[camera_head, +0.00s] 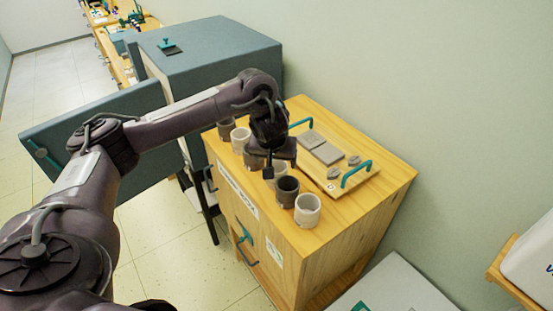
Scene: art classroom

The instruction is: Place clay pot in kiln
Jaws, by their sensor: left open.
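A row of several small clay pots stands along the front edge of a wooden cabinet (390,185). A white pot (307,211) is at the near end, with a dark grey pot (287,191) beside it. A pale pot (240,138) and a dark pot (226,128) stand toward the far end. My left gripper (269,172) points down over the middle of the row, open, and partly hides the pots under it. I cannot tell whether it touches one. The blue-grey kiln (215,60) stands behind the cabinet, its door (75,125) swung open to the left. My arm partly hides the door and opening.
A wooden tray (352,185) with teal handles, grey slabs and small grey lumps lies on the cabinet behind the pots. A white surface (395,285) is at the bottom right. A shelf with a white object (530,255) is on the right. Floor is clear at left.

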